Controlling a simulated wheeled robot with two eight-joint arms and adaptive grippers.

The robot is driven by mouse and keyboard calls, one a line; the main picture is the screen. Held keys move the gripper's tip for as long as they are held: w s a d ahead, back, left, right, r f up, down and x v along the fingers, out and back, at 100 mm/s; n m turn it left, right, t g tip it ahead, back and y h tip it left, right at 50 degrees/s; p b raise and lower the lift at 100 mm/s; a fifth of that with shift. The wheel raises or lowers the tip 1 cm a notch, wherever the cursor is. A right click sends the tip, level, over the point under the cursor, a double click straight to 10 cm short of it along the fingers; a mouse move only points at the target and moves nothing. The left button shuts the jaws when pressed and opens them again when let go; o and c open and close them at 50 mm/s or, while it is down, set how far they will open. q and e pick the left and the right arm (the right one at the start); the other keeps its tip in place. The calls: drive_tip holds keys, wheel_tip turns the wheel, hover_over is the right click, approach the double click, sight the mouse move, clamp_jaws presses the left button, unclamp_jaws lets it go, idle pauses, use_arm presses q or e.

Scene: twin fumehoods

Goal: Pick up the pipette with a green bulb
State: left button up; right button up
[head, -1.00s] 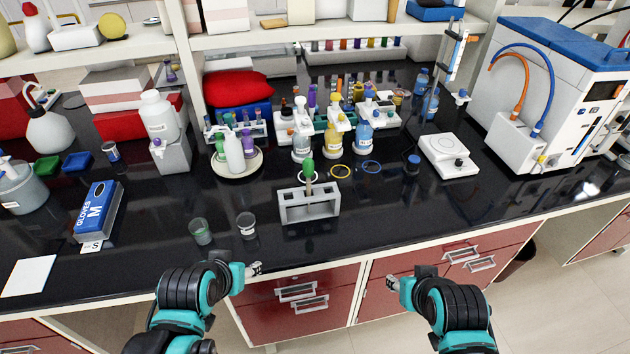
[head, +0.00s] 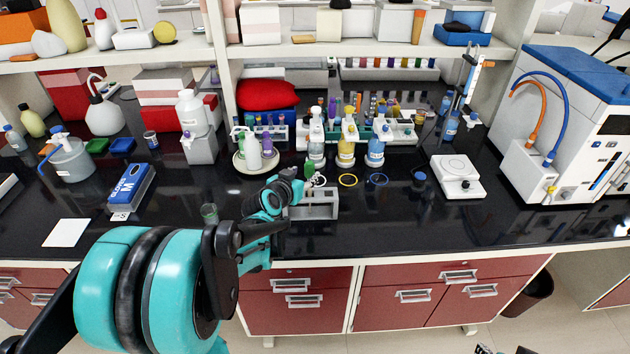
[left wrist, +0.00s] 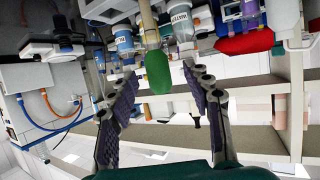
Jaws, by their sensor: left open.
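The pipette's green bulb (head: 309,168) shows above the grey rack (head: 318,210) on the black bench, partly hidden by my left gripper (head: 299,184). In the left wrist view, which is upside down, the green bulb (left wrist: 158,72) hangs from its pale stem (left wrist: 149,28). My left gripper (left wrist: 160,82) is open there, with one finger on each side of the bulb and a gap on both sides. The pipette appears to stand upright in the rack. Only small dark parts, perhaps of my right arm, show at the bottom edge of the head view.
Wash bottles with yellow (head: 346,145) and blue (head: 375,148) contents stand just behind the rack. A white plate (head: 240,166) with bottles is at its left. A small beaker (head: 209,213) stands left of my gripper. A white stirrer (head: 456,177) is at the right; the front bench right of the rack is clear.

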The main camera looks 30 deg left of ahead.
sight(308, 174)
use_arm(q)
drive_tip(key=b+x, duration=0.1)
drive_tip(key=x, duration=0.3)
drive_tip(key=shift+s+d+f, duration=0.1)
drive_tip(key=shift+d+f, duration=0.1)
drive_tip(key=shift+w+a+f, duration=0.1)
drive_tip(key=shift+w+a, duration=0.05)
drive_tip(key=shift+w, duration=0.2)
drive_tip(key=shift+s, duration=0.1)
drive_tip(key=shift+c, duration=0.3)
drive_tip(key=c, duration=0.9)
drive_tip(key=shift+o, duration=0.2)
wheel_tip(308, 174, up, 18)
drive_tip(key=p, duration=0.5)
